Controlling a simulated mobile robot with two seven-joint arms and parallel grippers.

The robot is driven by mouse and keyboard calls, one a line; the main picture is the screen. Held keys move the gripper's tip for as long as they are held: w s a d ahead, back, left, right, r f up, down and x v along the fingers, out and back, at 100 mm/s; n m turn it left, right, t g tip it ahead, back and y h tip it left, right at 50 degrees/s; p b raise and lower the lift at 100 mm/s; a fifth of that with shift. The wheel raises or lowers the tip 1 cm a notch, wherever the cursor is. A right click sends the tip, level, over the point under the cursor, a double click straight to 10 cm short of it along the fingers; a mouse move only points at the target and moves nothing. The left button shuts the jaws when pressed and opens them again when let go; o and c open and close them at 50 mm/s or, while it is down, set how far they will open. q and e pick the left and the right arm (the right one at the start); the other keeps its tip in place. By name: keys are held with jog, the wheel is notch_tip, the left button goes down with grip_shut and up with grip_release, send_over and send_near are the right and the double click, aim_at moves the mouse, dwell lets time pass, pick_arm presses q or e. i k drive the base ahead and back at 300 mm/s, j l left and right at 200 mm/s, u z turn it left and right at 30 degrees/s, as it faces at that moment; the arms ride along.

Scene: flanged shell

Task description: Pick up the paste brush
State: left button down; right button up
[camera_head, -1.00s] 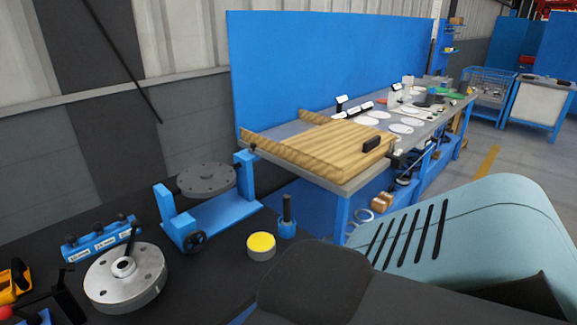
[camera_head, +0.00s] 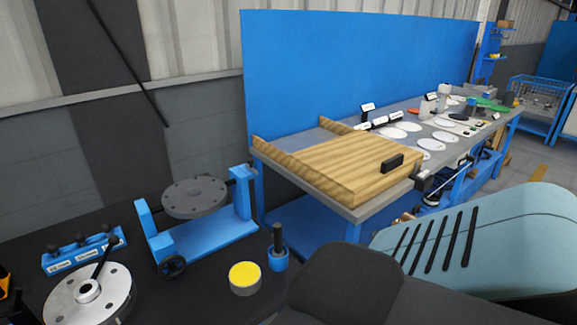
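A dark upright handle stands in a small blue cup (camera_head: 278,260) on the dark bench; it looks like the paste brush (camera_head: 277,238), but its lower end is hidden in the cup. A round tin with a yellow top (camera_head: 244,277) stands just to the left of the cup. Neither of my grippers shows in the head view. A dark part and a pale teal part of my own body fill the lower right.
A blue stand (camera_head: 205,235) holds a grey flanged disc (camera_head: 194,197) behind the tin. A silver flanged part (camera_head: 90,296) and a blue rack (camera_head: 82,253) are at left. A second table (camera_head: 352,212) carries a wooden board (camera_head: 340,160).

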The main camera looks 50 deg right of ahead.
aim_at(278, 251)
jog(key=l, duration=0.6)
jog(key=k+l, duration=0.15)
jog(key=l, duration=1.1)
